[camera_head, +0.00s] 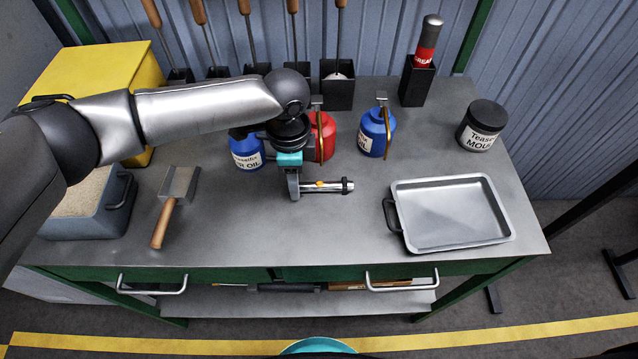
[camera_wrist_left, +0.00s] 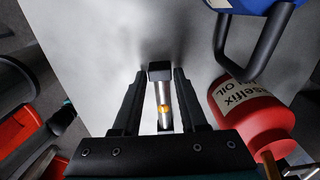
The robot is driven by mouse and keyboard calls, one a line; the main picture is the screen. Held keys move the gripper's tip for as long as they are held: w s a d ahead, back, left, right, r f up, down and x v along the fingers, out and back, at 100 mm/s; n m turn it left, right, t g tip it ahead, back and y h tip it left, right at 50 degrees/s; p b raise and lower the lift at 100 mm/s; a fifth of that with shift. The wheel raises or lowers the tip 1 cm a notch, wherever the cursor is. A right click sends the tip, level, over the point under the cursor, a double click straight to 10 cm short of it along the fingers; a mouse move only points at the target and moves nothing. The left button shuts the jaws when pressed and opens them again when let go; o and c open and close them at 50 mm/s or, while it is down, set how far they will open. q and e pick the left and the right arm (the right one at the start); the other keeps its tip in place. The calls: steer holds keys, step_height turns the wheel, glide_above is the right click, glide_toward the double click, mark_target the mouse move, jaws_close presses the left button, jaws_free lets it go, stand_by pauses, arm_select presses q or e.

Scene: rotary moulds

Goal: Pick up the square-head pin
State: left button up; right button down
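The square-head pin (camera_wrist_left: 163,98) lies lengthwise between the two dark fingers of my left gripper (camera_wrist_left: 160,74) in the left wrist view. It has a shiny metal shaft with an orange-yellow patch and a dark square head near the fingertips. Narrow gaps seem to show between the fingers and the shaft. In the head view, my left gripper (camera_head: 346,186) is low over the middle of the table, its fingers pointing right around the pin (camera_head: 319,184). I cannot tell whether the pin touches the tabletop. My right gripper is not in view.
Red (camera_head: 323,130) and blue (camera_head: 376,133) oil cans stand behind the gripper, with another blue can (camera_head: 246,152) at left. A metal tray (camera_head: 497,238) and a dark jar (camera_head: 481,124) are at right. A wood-handled tool (camera_head: 163,222) lies at left. The front middle is clear.

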arm_select(q)
jaws_close()
steer(key=shift+r, duration=0.1)
stand_by(0.5)
